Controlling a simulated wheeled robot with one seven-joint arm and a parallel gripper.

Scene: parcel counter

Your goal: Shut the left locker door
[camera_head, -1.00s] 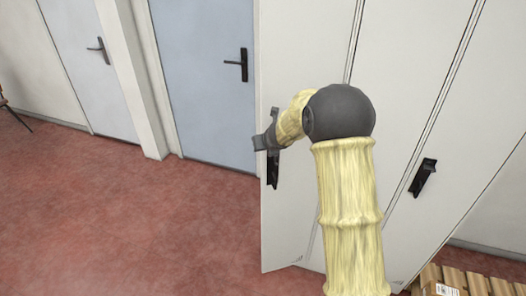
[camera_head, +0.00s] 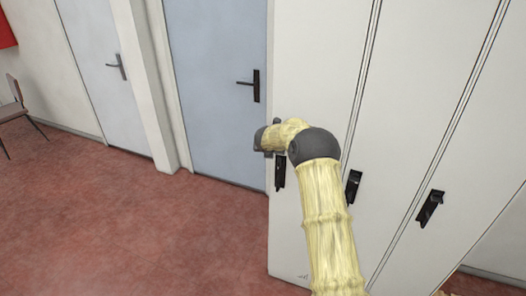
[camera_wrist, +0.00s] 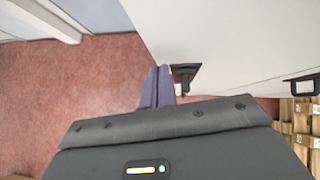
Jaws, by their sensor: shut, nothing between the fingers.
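The left locker door (camera_head: 310,90) is a tall white panel with a black handle (camera_head: 280,173) near its left edge. The door looks about in line with the neighbouring fronts; I cannot tell whether a small gap is left. My gripper (camera_head: 262,148) is at the door's left edge, just above and left of the handle. In the wrist view its closed fingers (camera_wrist: 157,75) point at the white door (camera_wrist: 220,40), close beside the black handle (camera_wrist: 185,76). The fingers hold nothing. Whether they touch the door is unclear.
More white locker doors (camera_head: 430,100) with black handles stand to the right. A blue door (camera_head: 218,80) is at the left, with a paler door (camera_head: 90,60) beyond it. A chair (camera_head: 15,110) is at the far left. Red floor (camera_head: 130,230) is open; boxes (camera_wrist: 300,125) sit at the right.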

